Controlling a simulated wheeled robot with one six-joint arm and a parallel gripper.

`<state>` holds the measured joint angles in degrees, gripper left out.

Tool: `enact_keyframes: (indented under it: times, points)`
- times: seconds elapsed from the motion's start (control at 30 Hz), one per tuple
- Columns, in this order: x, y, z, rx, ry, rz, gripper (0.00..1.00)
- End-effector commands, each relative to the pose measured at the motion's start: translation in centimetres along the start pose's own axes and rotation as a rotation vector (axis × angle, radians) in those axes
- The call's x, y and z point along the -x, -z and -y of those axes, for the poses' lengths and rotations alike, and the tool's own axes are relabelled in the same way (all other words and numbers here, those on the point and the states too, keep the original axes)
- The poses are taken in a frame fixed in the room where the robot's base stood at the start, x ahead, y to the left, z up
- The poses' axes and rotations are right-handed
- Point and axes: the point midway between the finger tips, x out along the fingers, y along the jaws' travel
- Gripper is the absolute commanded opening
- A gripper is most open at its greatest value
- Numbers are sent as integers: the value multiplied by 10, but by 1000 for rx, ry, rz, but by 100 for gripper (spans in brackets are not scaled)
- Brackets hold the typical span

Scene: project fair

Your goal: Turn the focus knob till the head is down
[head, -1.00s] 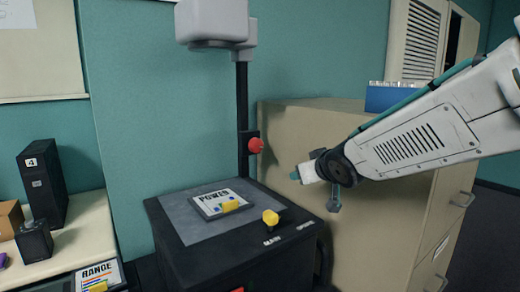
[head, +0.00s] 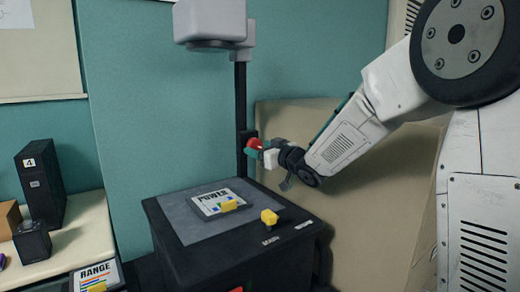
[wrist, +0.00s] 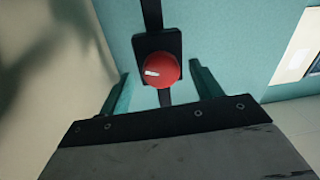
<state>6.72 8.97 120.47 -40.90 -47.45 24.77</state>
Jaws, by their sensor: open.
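The red focus knob (head: 254,144) sits on a black bracket on the dark post (head: 241,100) of the overhead projector. In the wrist view the knob (wrist: 160,70) is round with a white mark, which points left and slightly down. The projector head (head: 210,22) is at the top of the post, high above the black base (head: 235,245).
A panel marked POWER (head: 218,202) with a yellow switch lies on the projector's top. A table with dark boxes (head: 42,185) is at left.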

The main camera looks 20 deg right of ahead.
Motion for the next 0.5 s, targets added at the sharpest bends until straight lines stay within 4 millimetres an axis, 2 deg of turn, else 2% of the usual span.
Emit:
enact_keyframes:
  times: [0.1, 0.37, 0.47, 0.5]
  points:
    - [-8, 0, 0, 0, 0, 0, 64]
    - [-9, 0, 0, 0, -1, 0, 64]
    - [-9, 0, 0, 0, -1, 0, 39]
    - [-9, 0, 0, 0, -1, 0, 28]
